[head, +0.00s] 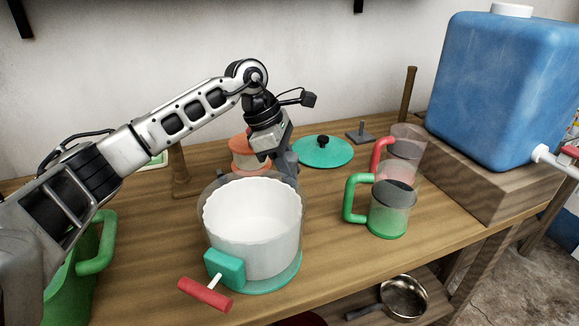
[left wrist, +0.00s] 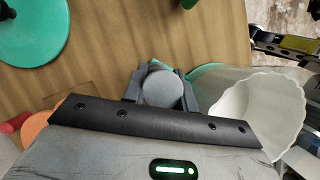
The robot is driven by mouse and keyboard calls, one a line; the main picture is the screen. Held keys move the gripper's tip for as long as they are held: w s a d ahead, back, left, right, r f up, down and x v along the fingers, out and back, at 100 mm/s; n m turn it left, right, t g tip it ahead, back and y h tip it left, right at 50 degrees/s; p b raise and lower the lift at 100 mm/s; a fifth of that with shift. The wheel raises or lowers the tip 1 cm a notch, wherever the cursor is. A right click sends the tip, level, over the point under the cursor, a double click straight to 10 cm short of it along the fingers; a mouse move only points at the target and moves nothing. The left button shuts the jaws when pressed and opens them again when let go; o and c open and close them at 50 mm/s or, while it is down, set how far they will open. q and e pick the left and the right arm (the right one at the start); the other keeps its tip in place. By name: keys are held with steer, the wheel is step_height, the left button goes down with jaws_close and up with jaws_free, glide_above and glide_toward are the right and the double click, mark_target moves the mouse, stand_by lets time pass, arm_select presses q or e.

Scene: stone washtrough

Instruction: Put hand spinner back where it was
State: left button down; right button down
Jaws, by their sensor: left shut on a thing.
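The hand spinner (head: 223,205) is a clear drum with a white wavy-rimmed basket, a teal base and a teal crank box with a red handle. It stands upright near the table's front edge; I cannot tell whether its base touches the wood. Its basket also shows at the right of the left wrist view (left wrist: 262,108). My left gripper (head: 288,163) reaches down at the spinner's far right side. Its fingers (left wrist: 160,88) are shut on a grey round-topped post (left wrist: 162,89) beside the drum, which looks like the spinner's grip. My right gripper is out of view.
A teal lid (head: 325,151) and an orange-topped container (head: 243,155) are behind. Two clear mugs, green-handled (head: 390,210) and red-handled (head: 405,143), stand right. A blue tank (head: 500,90) sits on a wooden block. A green container (head: 70,280) is at left.

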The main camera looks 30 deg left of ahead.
arm_select(q)
steer(key=c, duration=1.1)
jaws_free()
steer(key=shift+f, duration=0.15)
steer(key=v, duration=1.2)
steer(key=shift+r, duration=0.25)
steer(key=shift+s, duration=0.1)
